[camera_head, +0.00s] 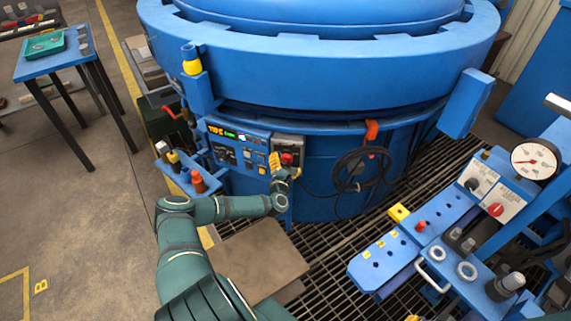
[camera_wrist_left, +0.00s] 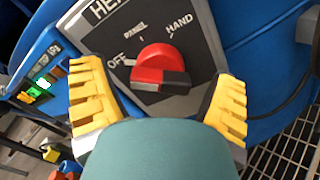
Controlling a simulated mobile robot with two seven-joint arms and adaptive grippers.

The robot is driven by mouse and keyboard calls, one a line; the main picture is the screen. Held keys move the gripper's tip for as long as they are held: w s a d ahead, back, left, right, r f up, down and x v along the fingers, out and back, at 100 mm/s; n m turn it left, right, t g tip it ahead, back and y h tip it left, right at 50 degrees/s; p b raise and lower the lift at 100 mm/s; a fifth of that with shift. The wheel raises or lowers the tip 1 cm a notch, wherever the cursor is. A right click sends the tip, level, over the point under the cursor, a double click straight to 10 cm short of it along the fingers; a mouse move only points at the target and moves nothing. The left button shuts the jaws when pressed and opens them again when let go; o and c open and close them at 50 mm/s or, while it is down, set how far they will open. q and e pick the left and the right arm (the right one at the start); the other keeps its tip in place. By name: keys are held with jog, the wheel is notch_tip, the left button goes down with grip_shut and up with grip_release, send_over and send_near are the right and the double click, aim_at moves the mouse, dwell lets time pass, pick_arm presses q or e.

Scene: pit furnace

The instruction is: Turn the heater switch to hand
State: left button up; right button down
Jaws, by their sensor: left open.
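The heater switch is a red knob with a dark lower side (camera_wrist_left: 158,68), mounted on a grey plate (camera_wrist_left: 205,50) marked OFF, PANEL and HAND. OFF is left of the knob, PANEL above it and HAND at its upper right. I cannot tell for sure which mark the knob points to. In the head view the red knob (camera_head: 288,158) is small and partly behind my gripper. My left gripper (camera_head: 285,167) is at the plate, open. In the left wrist view its yellow fingers (camera_wrist_left: 160,76) stand either side of the knob, with gaps to it.
A control panel with a lit display (camera_head: 238,140) is left of the switch. A coiled black hose (camera_head: 362,168) hangs on the blue furnace (camera_head: 320,75) to the right. A small shelf with bottles (camera_head: 185,178) is at the left. A blue console (camera_head: 390,255) stands at the right.

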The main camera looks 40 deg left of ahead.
pick_arm(q)
jog(key=c, duration=1.2)
jog(key=shift+m, duration=0.3)
jog(key=m, duration=0.3)
jog(key=shift+m+b, duration=0.3)
jog(key=shift+b, duration=0.1)
jog(key=m, duration=1)
jog(key=shift+m+b, duration=0.35)
jog(key=shift+m, duration=2.55)
jog(key=shift+s, duration=0.1)
